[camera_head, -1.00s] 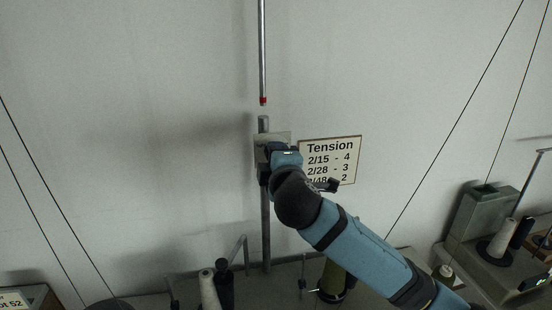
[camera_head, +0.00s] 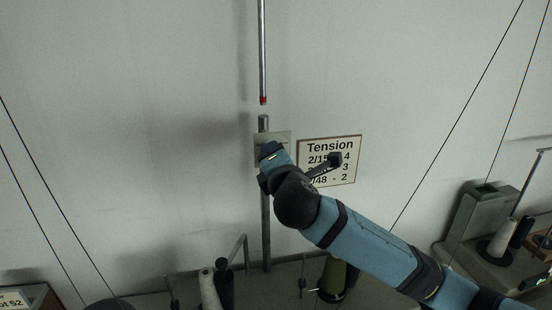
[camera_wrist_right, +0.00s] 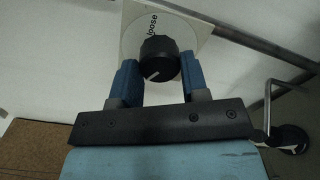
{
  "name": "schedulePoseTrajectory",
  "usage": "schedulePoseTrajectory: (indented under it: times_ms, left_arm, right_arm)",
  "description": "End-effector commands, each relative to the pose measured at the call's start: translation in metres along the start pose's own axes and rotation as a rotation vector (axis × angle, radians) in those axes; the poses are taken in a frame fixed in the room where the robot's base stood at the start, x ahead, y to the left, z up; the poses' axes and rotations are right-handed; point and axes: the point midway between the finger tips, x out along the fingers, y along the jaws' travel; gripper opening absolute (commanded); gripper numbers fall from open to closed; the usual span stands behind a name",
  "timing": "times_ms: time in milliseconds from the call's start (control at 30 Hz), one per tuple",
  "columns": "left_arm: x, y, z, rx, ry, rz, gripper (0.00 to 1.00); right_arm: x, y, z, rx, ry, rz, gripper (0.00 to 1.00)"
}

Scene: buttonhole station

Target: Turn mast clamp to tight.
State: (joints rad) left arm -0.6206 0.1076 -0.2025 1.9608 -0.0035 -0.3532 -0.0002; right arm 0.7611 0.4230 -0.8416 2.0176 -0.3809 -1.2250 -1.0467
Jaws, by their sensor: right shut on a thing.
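The mast clamp is a black knob (camera_wrist_right: 159,60) with a white pointer line, on a pale round dial (camera_wrist_right: 180,25) lettered "loose" in the right wrist view. The pointer aims to the lower left in that view. My right gripper (camera_wrist_right: 160,75) has its blue fingers on both sides of the knob and is shut on it. In the head view my right arm (camera_head: 345,240) reaches up to the mast (camera_head: 265,230), and my right gripper (camera_head: 268,155) hides the knob. The pale clamp plate (camera_head: 285,137) shows behind it. My left gripper is not in view.
A red-tipped rod (camera_head: 263,60) hangs above the mast. A Tension sign (camera_head: 335,175) is on the wall to the right, partly covered by a part on my wrist. Thread cones (camera_head: 209,290) and a grey machine (camera_head: 485,210) stand below and at the right.

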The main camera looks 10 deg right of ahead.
Motion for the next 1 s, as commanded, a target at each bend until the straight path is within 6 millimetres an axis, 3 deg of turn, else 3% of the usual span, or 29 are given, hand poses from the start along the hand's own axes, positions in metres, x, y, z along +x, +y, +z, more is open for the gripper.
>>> schedulePoseTrajectory:
  times_ms: [400,433,500,533,833,1000]
  left_arm:
    - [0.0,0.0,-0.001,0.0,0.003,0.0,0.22]
    - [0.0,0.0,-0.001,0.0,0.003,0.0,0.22]
    - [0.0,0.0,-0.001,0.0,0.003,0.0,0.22]
    - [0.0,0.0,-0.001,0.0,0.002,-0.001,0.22]
    - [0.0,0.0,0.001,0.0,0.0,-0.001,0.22]
    - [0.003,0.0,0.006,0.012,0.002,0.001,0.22]
  right_arm:
    - [0.0,-0.002,-0.001,-0.007,0.003,-0.003,0.18]
    - [0.0,-0.002,-0.001,-0.007,0.003,-0.003,0.48]
    - [0.0,-0.001,-0.001,-0.007,0.002,-0.002,0.64]
    - [0.0,-0.001,-0.001,-0.007,0.002,-0.002,0.67]
    - [-0.002,-0.001,-0.001,-0.005,0.001,-0.001,0.67]
    - [-0.021,-0.003,-0.002,-0.004,0.003,0.001,0.67]
